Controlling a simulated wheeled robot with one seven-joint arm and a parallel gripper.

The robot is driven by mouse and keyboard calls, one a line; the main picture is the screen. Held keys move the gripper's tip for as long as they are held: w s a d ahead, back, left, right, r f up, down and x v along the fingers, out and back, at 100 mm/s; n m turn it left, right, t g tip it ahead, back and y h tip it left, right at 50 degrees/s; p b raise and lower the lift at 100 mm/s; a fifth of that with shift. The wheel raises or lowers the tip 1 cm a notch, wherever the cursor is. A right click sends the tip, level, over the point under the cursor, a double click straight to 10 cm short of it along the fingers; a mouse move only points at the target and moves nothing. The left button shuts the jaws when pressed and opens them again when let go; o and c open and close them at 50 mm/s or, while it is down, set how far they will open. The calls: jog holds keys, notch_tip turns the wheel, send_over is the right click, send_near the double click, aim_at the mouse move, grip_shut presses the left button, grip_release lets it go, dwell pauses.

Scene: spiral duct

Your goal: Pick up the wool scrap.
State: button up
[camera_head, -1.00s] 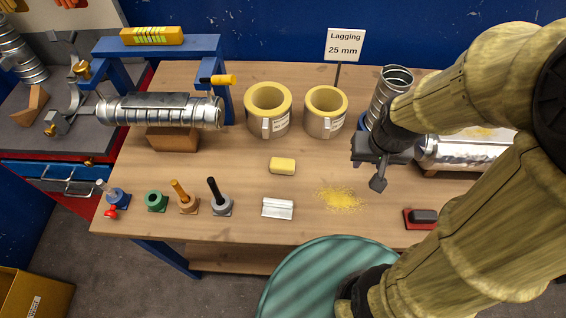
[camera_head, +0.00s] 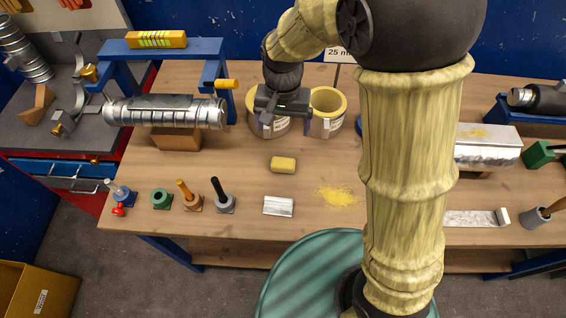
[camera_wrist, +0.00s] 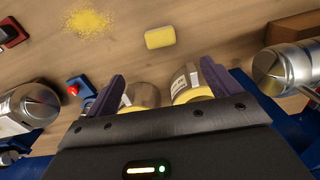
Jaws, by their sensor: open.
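The wool scrap, a small yellow block (camera_head: 283,164), lies on the wooden bench in front of the two lagging rings. It also shows in the wrist view (camera_wrist: 160,37), beyond my fingertips and apart from them. My gripper (camera_head: 281,119) is open and empty. In the head view it is above the bench, behind the scrap and in front of the left lagging ring, which it partly hides. In the wrist view my two dark purple fingers (camera_wrist: 162,82) are spread apart, with the lagging rings showing between them.
The right yellow lagging ring (camera_head: 328,112) stands beside my gripper. A clamped silver duct (camera_head: 165,111) lies to the left. Several upright tools, including a black-handled one (camera_head: 222,197), stand at the front left. A silver strip (camera_head: 278,206) and yellow dust (camera_head: 338,195) lie near the scrap.

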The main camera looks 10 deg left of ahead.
jog(key=p, duration=0.2)
send_over(283, 162)
notch_tip(283, 162, down, 12)
jog(key=shift+s+f, duration=0.1)
dwell(0.4)
jog(key=shift+f+p, duration=0.9)
jog(key=shift+f, duration=1.75)
jog(key=c, duration=1.1)
jog(key=shift+o, duration=0.2)
jog(key=shift+r, duration=0.1)
